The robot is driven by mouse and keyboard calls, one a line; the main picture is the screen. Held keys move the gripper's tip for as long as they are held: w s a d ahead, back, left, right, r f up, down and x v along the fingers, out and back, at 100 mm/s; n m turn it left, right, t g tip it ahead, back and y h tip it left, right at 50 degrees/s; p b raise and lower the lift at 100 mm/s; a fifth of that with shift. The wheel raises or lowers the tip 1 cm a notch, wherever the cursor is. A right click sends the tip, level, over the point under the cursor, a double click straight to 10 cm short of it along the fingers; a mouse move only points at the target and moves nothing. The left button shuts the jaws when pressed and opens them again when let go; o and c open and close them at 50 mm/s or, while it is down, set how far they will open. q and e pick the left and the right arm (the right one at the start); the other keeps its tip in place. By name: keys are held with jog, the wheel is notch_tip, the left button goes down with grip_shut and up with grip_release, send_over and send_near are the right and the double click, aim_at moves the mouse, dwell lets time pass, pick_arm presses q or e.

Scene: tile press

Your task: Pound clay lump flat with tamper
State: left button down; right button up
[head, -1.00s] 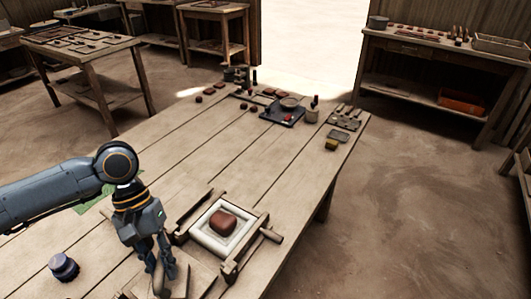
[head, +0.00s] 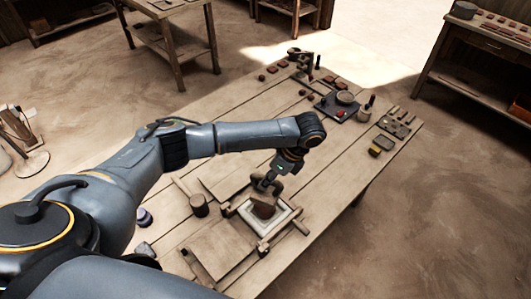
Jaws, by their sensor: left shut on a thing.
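My left gripper (head: 267,186) is over the pale square frame (head: 285,219) on the table. It is shut on the tamper (head: 264,208), which shows as a brown, tilted block just below the fingers. The block is small and partly covered by the fingers, so I cannot tell whether it touches anything below. The clay lump does not show separately; the block and gripper cover the middle of the frame. My right gripper is out of view.
A wooden mallet-like tool (head: 199,204) lies left of the frame. A flat board (head: 222,247) is in front of it. A dark jar (head: 143,217) stands at the table's left edge. A dark tray (head: 336,108) and small items fill the far end; the table's middle is clear.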

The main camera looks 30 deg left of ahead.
pick_arm(q)
jog(key=r+m+p, duration=0.1)
jog(key=m+t+p, duration=0.1)
jog(key=r+m+p, duration=0.1)
jog(key=shift+w+a+r+m+y+p, duration=0.2)
jog(key=shift+a+r+m+y+p, duration=0.1)
jog(key=shift+a+r+m+p, duration=0.1)
jog(key=shift+m+t, duration=0.4)
jog(key=shift+w+f, duration=0.1)
jog(key=shift+f, duration=0.55)
notch_tip(320, 180, down, 3)
jog(key=shift+f+b, duration=0.2)
jog(key=shift+b, duration=1)
jog(key=shift+f+b, duration=0.35)
jog(key=shift+b, duration=0.1)
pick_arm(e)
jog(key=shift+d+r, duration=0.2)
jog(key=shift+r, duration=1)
pick_arm(q)
jog(key=shift+r, duration=0.15)
